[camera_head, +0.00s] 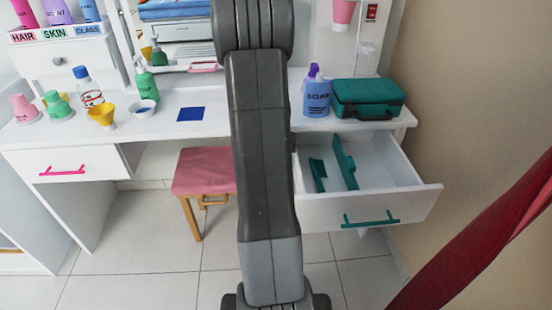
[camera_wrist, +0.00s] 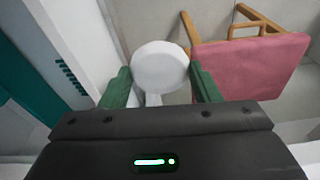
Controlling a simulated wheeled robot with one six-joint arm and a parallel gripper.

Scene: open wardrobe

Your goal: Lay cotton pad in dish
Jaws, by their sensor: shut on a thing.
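A round white cotton pad (camera_wrist: 160,64) is between the two green fingers of my gripper (camera_wrist: 160,70) in the wrist view. The fingers are shut on its sides. A small pale dish (camera_head: 143,108) with a bluish inside stands on the white tabletop in the head view, left of the blue square. My gripper is not visible in the head view. The dish cannot be made out in the wrist view.
A yellow cup (camera_head: 102,116) and a green pump bottle (camera_head: 145,84) stand close to the dish. A blue square (camera_head: 190,114) lies flat on the white tabletop (camera_head: 190,132). The right drawer (camera_head: 375,205) is open. A pink stool (camera_head: 204,172) stands below.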

